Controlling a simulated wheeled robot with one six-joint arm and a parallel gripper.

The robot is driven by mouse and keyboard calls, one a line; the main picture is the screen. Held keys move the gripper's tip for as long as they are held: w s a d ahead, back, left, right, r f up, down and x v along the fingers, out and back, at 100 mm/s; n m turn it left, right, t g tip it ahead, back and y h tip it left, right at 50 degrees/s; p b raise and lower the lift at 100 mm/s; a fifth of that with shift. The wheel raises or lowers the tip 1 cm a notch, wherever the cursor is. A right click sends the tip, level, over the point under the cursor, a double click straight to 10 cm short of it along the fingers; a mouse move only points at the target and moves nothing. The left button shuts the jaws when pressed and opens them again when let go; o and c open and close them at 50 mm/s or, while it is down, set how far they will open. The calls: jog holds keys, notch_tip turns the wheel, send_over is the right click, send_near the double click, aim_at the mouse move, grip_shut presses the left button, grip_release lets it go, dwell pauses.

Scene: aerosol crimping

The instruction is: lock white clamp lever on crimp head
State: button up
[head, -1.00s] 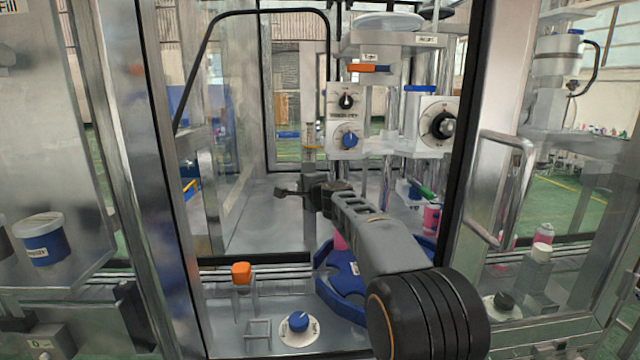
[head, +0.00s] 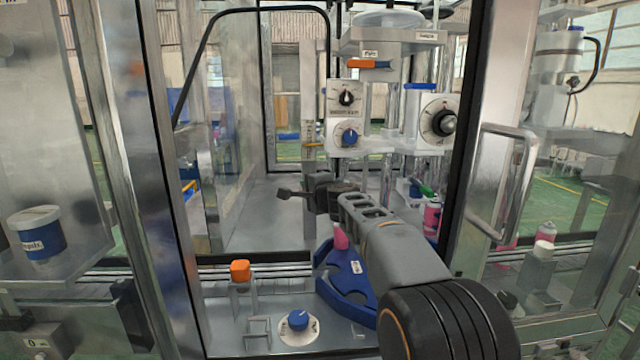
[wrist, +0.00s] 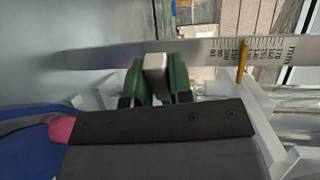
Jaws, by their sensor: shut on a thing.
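In the wrist view my gripper (wrist: 156,82) has its dark green fingers shut on a small whitish block, which looks like the end of the white clamp lever (wrist: 155,64). The rest of the lever is hidden behind the fingers and the dark gripper plate. In the head view my gripper (head: 322,196) is beside the column, left of the crimp head area, and its fingertips are too small to make out. I cannot tell the lever's angle or whether it is locked.
A steel mm scale with an orange pointer (wrist: 243,60) runs just behind the fingers. A pink-topped can (head: 341,237) stands at the blue star wheel (head: 345,285) below my arm. Dial boxes (head: 346,117) are above. The door frame and handle (head: 505,180) stand right.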

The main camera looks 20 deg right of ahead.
jog(key=shift+s+d+f, duration=0.1)
jog(key=shift+s+d+b, duration=0.25)
jog(key=shift+s+b, duration=0.05)
jog(key=shift+s, duration=0.25)
jog(key=shift+s+d+b, duration=0.25)
jog(key=shift+s+b, duration=0.05)
jog(key=shift+s, duration=0.25)
jog(key=shift+s+d+b, duration=0.5)
jog(key=shift+s+d, duration=0.3)
jog(key=shift+s, duration=0.3)
jog(key=shift+d, duration=0.1)
jog(key=shift+s+d+b, duration=0.45)
jog(key=shift+s+d, duration=0.4)
jog(key=shift+d, duration=0.2)
